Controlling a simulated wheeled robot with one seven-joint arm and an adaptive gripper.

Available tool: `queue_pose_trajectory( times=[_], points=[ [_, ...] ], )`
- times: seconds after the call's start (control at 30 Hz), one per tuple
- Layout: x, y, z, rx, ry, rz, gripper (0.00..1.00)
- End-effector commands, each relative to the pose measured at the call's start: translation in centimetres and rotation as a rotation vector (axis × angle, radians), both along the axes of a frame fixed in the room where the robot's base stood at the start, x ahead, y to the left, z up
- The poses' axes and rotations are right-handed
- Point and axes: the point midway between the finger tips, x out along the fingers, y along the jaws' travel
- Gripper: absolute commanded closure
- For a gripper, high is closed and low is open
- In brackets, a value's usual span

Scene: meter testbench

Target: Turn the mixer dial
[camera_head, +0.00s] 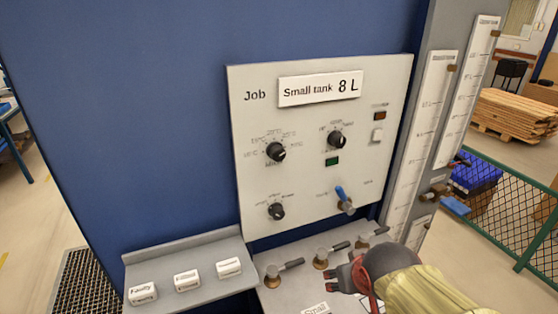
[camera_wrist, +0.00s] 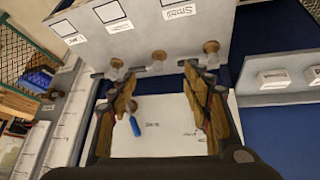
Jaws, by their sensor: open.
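Three black dials are on the light grey job panel (camera_head: 300,190) in the head view: an upper left dial (camera_head: 276,151) with temperature marks, an upper right dial (camera_head: 337,140) and a lower left dial (camera_head: 276,211). The small labels are too blurred to tell which is the mixer dial. My gripper (camera_head: 350,276) is below the panel at the lower right, apart from all the dials. In the wrist view my gripper (camera_wrist: 160,90) is open and empty, with part of the panel (camera_wrist: 170,112) between its fingers. No dial shows clearly there.
A blue-handled lever (camera_head: 342,196) sits at the panel's lower right. Several valves with dark handles stand on the ledge below, including a left one (camera_head: 272,275). Labelled white blocks (camera_head: 187,280) lie on a grey shelf (camera_head: 210,294) at left. Gauge columns (camera_head: 425,140) stand right.

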Motion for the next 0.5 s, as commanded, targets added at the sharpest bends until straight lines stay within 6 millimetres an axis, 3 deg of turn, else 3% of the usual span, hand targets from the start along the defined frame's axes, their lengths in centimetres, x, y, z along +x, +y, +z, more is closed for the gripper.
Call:
queue_pose_trajectory(
  times=[0.13, 0.27, 0.4, 0.5],
  points=[
    [7.4, 1.7, 0.3, 0.014, -0.187, 0.039, 0.51],
    [13.7, 4.4, 2.9, 0.069, -0.402, 0.092, 0.51],
    [18.1, 7.7, 7.9, 0.168, -0.636, 0.156, 0.51],
    [19.4, 9.6, 12.2, 0.243, -0.78, 0.2, 0.51]
  ],
)
